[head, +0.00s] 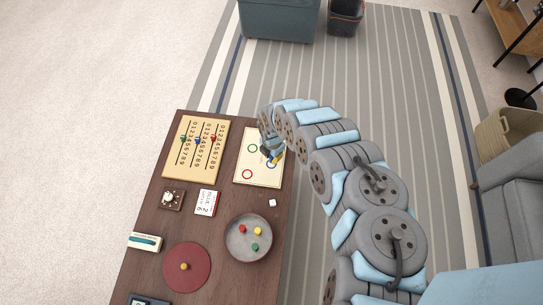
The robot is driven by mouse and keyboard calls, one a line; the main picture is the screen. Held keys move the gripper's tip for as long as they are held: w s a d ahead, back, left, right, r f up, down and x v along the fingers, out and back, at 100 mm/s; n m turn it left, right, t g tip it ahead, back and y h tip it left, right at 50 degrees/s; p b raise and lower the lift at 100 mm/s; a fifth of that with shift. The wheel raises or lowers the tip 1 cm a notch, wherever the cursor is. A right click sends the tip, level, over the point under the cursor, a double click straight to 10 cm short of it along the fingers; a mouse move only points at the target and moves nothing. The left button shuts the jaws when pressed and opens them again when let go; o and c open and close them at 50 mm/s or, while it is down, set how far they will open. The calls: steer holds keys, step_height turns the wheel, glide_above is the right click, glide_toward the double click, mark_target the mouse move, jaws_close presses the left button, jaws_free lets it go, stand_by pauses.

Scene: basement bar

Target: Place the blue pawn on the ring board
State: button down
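The ring board (243,182) is a cream panel lying at the upper right of the dark wooden table. A green ring (253,149) and a red ring (247,174) show on its left part. My gripper (271,157) is over the board's right part, with its fingers pointing down. Some blue and yellow shows around the fingertips. I cannot tell whether the blue is the blue pawn or a ring, nor whether the fingers are open or shut. The round grey dish (234,251) holds a red, a yellow and a green pawn, with no blue pawn visible in it.
A numbered score board (178,166) lies left of the ring board. A white die (272,203), a card (206,202), a small dial box (171,198), a red round disc (186,282) with a knob and a small box (145,242) occupy the table.

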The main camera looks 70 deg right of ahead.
mark_target(271, 160)
steer(key=shift+w+f+b, duration=0.15)
steer(key=shift+f+b, duration=0.15)
steer(key=shift+f, duration=0.4)
steer(key=shift+w+f+b, duration=0.1)
steer(key=shift+f+b, duration=0.2)
steer(key=shift+f, duration=0.4)
steer(key=shift+s+d+f, duration=0.1)
steer(key=shift+s+f, duration=0.05)
steer(key=shift+f, duration=0.2)
steer(key=shift+f, duration=0.1)
steer(key=c, duration=1)
jaws_free()
steer(key=shift+r+p, duration=2.2)
steer(key=shift+r, duration=3.9)
